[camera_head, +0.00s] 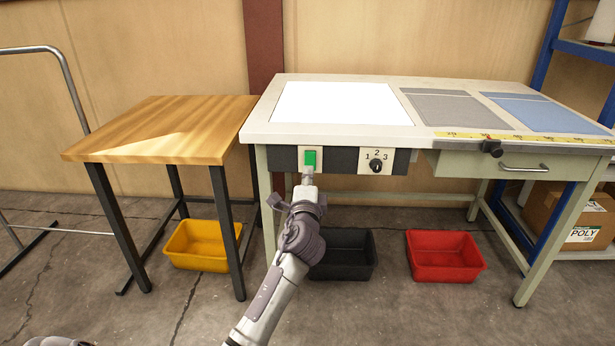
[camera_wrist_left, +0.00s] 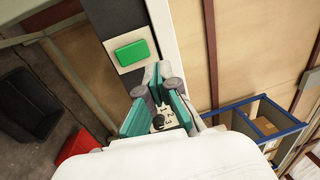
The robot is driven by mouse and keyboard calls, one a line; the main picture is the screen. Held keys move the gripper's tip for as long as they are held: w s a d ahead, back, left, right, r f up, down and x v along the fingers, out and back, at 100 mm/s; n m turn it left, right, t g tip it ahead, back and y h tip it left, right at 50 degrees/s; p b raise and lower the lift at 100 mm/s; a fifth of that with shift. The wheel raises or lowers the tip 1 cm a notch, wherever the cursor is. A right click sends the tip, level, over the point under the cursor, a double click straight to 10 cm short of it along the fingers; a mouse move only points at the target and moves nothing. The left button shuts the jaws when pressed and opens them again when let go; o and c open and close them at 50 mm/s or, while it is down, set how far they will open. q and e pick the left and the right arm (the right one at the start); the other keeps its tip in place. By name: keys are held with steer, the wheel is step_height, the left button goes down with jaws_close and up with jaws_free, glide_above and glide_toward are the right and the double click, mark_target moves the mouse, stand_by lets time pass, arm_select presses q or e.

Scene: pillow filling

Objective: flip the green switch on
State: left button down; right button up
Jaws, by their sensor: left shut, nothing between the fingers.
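The green switch (camera_head: 310,158) is a rectangular rocker on a pale plate, set in the dark front panel under the workbench top. It also shows in the left wrist view (camera_wrist_left: 131,53), unobstructed. My left gripper (camera_head: 308,174) is just below the switch in the head view, its tips close to the plate's lower edge. In the left wrist view the gripper's tips (camera_wrist_left: 156,72) lie beside the switch plate. The gripper is shut and empty. I cannot tell whether the tips touch the panel, or which way the switch is set. My right gripper is not in view.
A black dial (camera_head: 376,165) marked 1, 2, 3 is right of the switch. A drawer handle (camera_head: 525,169) is farther right. A wooden table (camera_head: 165,130) stands left. Yellow (camera_head: 200,246), black (camera_head: 345,255) and red (camera_head: 445,257) bins sit on the floor.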

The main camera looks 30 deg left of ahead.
arm_select(q)
steer(key=shift+s+d+r, duration=0.2)
steer(key=shift+s+d, duration=0.3)
steer(key=shift+s, duration=0.3)
steer(key=shift+s+d+r, duration=0.2)
steer(key=shift+s+d, duration=0.25)
steer(key=shift+s, duration=0.3)
